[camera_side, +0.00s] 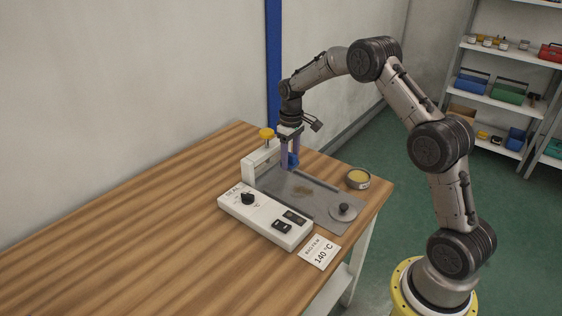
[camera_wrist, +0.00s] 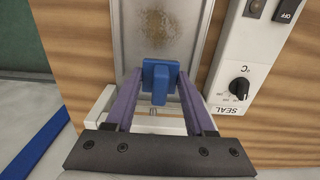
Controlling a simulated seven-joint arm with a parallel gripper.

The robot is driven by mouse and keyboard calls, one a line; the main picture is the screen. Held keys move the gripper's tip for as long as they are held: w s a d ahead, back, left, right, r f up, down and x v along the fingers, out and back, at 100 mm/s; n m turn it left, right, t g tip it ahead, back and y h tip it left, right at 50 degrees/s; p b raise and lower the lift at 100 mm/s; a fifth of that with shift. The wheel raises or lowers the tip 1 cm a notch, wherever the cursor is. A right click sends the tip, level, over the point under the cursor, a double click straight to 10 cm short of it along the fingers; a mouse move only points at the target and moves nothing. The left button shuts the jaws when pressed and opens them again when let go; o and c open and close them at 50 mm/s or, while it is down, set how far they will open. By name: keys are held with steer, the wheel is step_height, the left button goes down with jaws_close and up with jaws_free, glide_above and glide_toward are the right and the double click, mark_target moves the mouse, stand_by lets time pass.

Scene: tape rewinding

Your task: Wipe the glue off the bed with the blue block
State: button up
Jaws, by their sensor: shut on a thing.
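The blue block (camera_wrist: 160,78) is between the two purple fingers of my gripper (camera_wrist: 158,95) in the wrist view. My gripper is shut on it. In the side view the block (camera_side: 293,160) shows partly behind the fingers of my gripper (camera_side: 290,158), over the far end of the grey bed (camera_side: 325,205). I cannot tell whether the block touches the bed. A brownish glue smear (camera_side: 302,190) lies on the middle of the bed. In the wrist view the glue (camera_wrist: 158,22) is just beyond the block on the bed (camera_wrist: 130,45).
The white sealer housing (camera_side: 262,217) with a knob and switches runs along the bed. A white post with a yellow knob (camera_side: 266,134) stands by its far end. A round lidded disc (camera_side: 343,212) lies on the bed's near end. An open tin (camera_side: 358,179) and a 140 °C card (camera_side: 319,252) are nearby.

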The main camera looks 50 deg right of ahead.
mark_target(291, 186)
steer(key=shift+f, duration=3.45)
steer(key=shift+s+f, duration=0.6)
steer(key=shift+c, duration=0.6)
steer(key=shift+s, duration=4.2)
steer(key=shift+w, duration=4.7)
steer(key=shift+w+d, duration=0.1)
steer(key=shift+d, duration=0.15)
steer(key=shift+s+d, duration=0.2)
steer(key=shift+s, duration=5)
steer(key=shift+w, duration=5.15)
steer(key=shift+r, duration=4.15)
